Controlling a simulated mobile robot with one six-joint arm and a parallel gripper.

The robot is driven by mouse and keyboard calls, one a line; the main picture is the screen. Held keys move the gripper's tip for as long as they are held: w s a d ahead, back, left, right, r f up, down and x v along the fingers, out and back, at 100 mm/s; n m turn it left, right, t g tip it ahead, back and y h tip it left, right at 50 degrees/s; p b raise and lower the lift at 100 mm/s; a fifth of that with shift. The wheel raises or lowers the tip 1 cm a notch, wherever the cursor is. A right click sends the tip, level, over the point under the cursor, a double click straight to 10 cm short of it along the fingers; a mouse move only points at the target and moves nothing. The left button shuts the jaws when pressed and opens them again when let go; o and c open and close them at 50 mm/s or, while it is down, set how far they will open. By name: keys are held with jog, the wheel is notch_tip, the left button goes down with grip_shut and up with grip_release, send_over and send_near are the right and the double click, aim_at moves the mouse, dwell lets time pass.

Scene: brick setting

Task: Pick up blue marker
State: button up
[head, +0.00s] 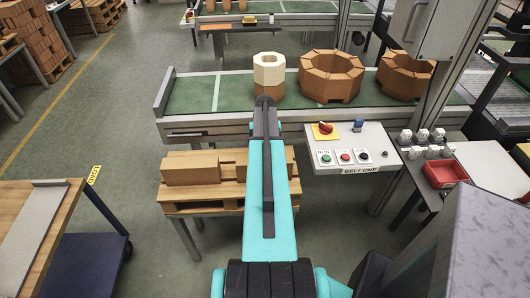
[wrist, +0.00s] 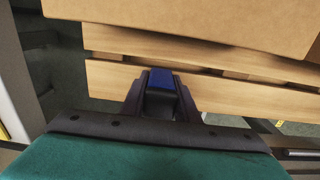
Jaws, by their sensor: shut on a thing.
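My gripper (wrist: 161,98) is shut on a blue thing, which I take to be the blue marker (wrist: 160,78). Its blue top shows between the dark fingers in the wrist view, and a grey part shows below it. The rest of it is hidden by the fingers. In the head view my arm covers the gripper and what it holds.
A wooden pallet (wrist: 130,82) with a brown block (wrist: 215,22) is close in the wrist view. The belt (head: 190,95) carries brick rings. A control panel (head: 350,146) with a small blue piece (head: 358,125) and a red tray (head: 445,172) stand right.

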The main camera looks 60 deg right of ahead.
jog(key=shift+r+b, duration=1.15)
jog(key=shift+r, duration=3.2)
jog(key=o, duration=0.3)
jog(key=shift+w+a, duration=0.15)
jog(key=shift+c, duration=0.5)
jog(key=w+a+r+n, duration=0.2)
jog(key=w+a, duration=0.5)
jog(key=a, duration=0.1)
jog(key=w+a+r+n, duration=0.2)
jog(key=w+a+n, duration=0.1)
jog(key=w+a, duration=0.4)
jog(key=w+a+r+n, duration=0.2)
jog(key=w+a, duration=0.4)
jog(key=a, duration=0.5)
jog(key=shift+w+a+r+n+b, duration=0.1)
jog(key=shift+w+r+n+b, duration=0.25)
jog(key=shift+n, duration=0.25)
jog(key=w+a+r+n, duration=0.1)
jog(key=a+r+n, duration=0.1)
jog(key=a, duration=0.8)
jog(key=w+a+r+n, duration=0.2)
jog(key=a+n, duration=0.1)
jog(key=a, duration=0.8)
jog(key=w+a+r+n, duration=0.1)
jog(key=a+r+n, duration=0.1)
jog(key=a, duration=0.9)
jog(key=shift+w+n+b, duration=0.4)
jog(key=shift+n, duration=0.3)
